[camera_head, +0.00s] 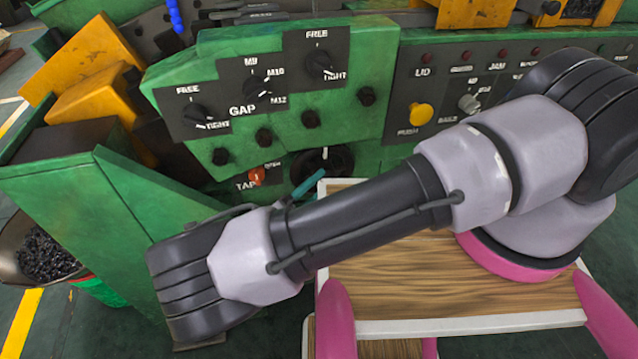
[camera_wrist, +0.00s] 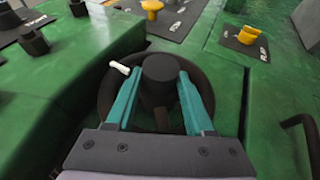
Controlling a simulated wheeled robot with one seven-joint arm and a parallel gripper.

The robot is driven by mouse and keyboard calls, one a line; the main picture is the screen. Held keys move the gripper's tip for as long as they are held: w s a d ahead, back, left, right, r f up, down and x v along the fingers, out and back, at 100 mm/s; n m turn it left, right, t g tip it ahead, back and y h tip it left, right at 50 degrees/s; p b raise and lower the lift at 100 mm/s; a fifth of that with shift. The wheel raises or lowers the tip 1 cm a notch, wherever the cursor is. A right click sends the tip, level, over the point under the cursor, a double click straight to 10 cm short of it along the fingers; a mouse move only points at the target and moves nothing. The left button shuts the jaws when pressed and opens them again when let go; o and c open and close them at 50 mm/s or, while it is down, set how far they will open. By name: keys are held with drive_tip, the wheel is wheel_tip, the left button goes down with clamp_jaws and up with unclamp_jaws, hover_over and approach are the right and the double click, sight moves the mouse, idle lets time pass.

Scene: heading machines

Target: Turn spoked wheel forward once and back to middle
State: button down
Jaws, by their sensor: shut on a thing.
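The spoked wheel (camera_head: 334,158) is a dark wheel low on the front of the green machine, partly hidden by my arm in the head view. In the wrist view the spoked wheel (camera_wrist: 104,95) has a black rim around a thick black hub (camera_wrist: 160,68). A small white piece (camera_wrist: 119,68) shows at the rim's upper left. My gripper's teal fingers (camera_wrist: 159,82) stand on either side of the hub and are shut on it. In the head view only a little of my gripper (camera_head: 308,183) shows. Part of the rim and spokes is hidden behind the fingers and gripper body.
Green panel knobs (camera_head: 258,88) sit above the wheel, with a red-orange tap knob (camera_head: 257,174) at its left. A yellow push button (camera_head: 421,114) is to the right. A dark curved handle (camera_wrist: 303,125) is right of my gripper. A green sloped chute (camera_head: 120,215) stands at left.

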drive_tip(key=shift+d+f+n+h, duration=0.1)
drive_tip(key=shift+n+h, duration=0.2)
idle(0.4)
drive_tip(key=shift+c, duration=1.3)
unclamp_jaws()
drive_tip(key=shift+s, duration=0.1)
drive_tip(key=v, duration=0.7)
drive_tip(key=shift+s+f, duration=0.1)
